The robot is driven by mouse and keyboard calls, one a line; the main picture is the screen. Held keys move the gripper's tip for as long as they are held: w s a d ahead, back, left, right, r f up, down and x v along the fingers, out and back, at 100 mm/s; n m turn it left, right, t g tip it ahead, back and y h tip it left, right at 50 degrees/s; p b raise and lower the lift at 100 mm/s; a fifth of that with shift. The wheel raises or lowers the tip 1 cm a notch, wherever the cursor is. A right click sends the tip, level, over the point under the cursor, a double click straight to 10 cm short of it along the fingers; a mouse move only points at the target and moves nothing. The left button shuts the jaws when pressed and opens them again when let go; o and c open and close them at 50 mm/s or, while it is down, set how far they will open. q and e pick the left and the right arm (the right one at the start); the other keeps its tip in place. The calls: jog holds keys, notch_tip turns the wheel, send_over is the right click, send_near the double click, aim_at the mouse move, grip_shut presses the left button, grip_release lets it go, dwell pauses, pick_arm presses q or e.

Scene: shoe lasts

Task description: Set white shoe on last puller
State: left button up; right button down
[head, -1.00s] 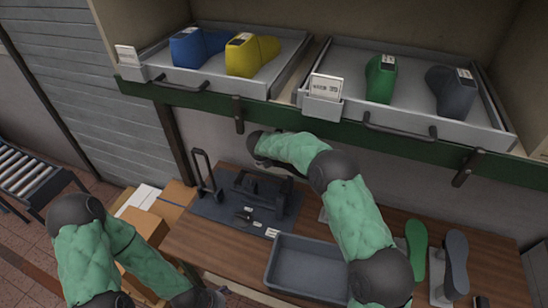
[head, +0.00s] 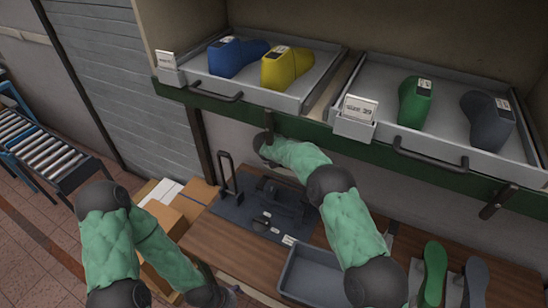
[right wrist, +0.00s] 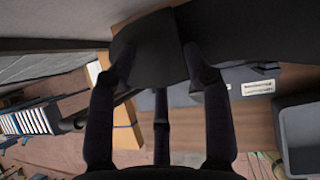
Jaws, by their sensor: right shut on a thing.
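My right gripper (right wrist: 158,62) is shut on a dark, smooth thing (right wrist: 150,38) in the right wrist view; only part of it shows. I see no thing that is clearly a white shoe. In the head view the right wrist is above the back of the bench, and its gripper is hidden behind the arm. The black last puller (head: 283,203), as I take it, stands on a dark mat (head: 232,208), just below the right wrist in the picture. My left gripper (head: 228,297) is low at the bottom edge, away from the bench; its jaws are unclear.
A grey bin (head: 318,270) stands on the bench (head: 215,245), with green (head: 434,270) and grey (head: 476,280) sole-shaped pieces to its right. Shelf trays above hold blue (head: 235,58), yellow (head: 285,68), green (head: 414,102) and grey (head: 488,118) lasts. Cardboard boxes (head: 190,205) stand left of the bench.

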pick_arm(q)
jog(key=shift+f, duration=0.1)
pick_arm(e)
jog(key=shift+w+d+f, duration=0.1)
jog(key=shift+f+b, duration=0.6)
jog(key=shift+f, duration=0.35)
pick_arm(q)
jog(key=shift+w+f+b, duration=0.15)
jog(key=shift+f+b, duration=0.15)
jog(key=shift+f, duration=0.3)
jog(key=shift+w+f+b, duration=0.15)
jog(key=shift+f+b, duration=0.1)
jog(key=shift+f, duration=0.3)
pick_arm(e)
jog(key=shift+s+a+f, duration=0.55)
jog(key=shift+s+f, duration=0.05)
jog(key=shift+s, duration=0.05)
